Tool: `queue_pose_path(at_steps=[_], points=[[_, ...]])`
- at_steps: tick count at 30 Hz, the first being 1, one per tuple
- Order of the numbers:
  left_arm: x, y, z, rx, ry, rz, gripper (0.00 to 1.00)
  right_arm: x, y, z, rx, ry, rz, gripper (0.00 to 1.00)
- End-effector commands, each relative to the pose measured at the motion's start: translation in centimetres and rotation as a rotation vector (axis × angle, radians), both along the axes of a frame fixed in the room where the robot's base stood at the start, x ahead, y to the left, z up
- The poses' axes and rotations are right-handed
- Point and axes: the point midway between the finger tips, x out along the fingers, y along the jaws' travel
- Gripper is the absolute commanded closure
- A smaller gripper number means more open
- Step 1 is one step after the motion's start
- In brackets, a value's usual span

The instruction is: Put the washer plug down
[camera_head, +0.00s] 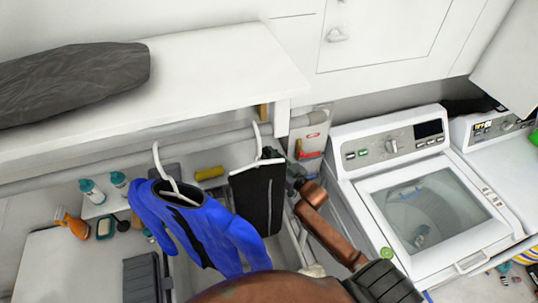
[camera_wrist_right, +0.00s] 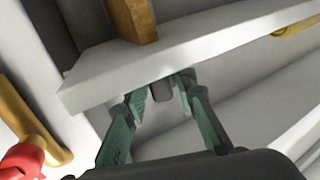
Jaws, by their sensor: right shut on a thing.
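My right gripper (camera_head: 292,176) is beside the hanging black trousers, to the left of the washer. In the right wrist view its two green fingers (camera_wrist_right: 163,88) are closed on a small dark grey piece, which looks like the washer plug (camera_wrist_right: 162,92). The plug sits right at a white ledge (camera_wrist_right: 120,82); I cannot tell whether it touches it. In the head view the plug is too small or hidden to make out. The white top-loading washer (camera_head: 345,160) stands to the right. My left gripper is not in view.
A blue garment (camera_head: 195,225) and black trousers (camera_head: 258,200) hang from the rail (camera_head: 130,152) close to my right arm. A second white machine (camera_head: 515,150) stands at far right. Bottles (camera_head: 92,190) and a yellow roll (camera_head: 209,173) lie at left.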

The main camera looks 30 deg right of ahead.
Motion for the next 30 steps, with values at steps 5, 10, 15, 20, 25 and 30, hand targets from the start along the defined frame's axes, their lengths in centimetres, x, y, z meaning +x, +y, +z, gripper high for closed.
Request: queue_pose_path(at_steps=[5,10,15,20,25,30], points=[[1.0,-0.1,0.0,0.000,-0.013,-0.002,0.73,0.0,0.0,-0.1,0.000,0.000,0.000,1.00],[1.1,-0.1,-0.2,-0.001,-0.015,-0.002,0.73,0.0,0.0,-0.6,0.000,-0.001,0.000,1.00],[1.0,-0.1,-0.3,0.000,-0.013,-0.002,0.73,0.0,0.0,-1.0,0.000,0.000,0.000,0.74],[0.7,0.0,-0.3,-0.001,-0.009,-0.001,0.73,0.0,0.0,-1.0,0.000,0.000,0.000,0.63],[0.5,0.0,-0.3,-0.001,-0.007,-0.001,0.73,0.0,0.0,-0.9,0.000,0.000,0.000,0.57],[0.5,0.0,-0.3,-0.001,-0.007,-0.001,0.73,0.0,0.0,-0.9,0.000,0.000,0.000,0.57]])
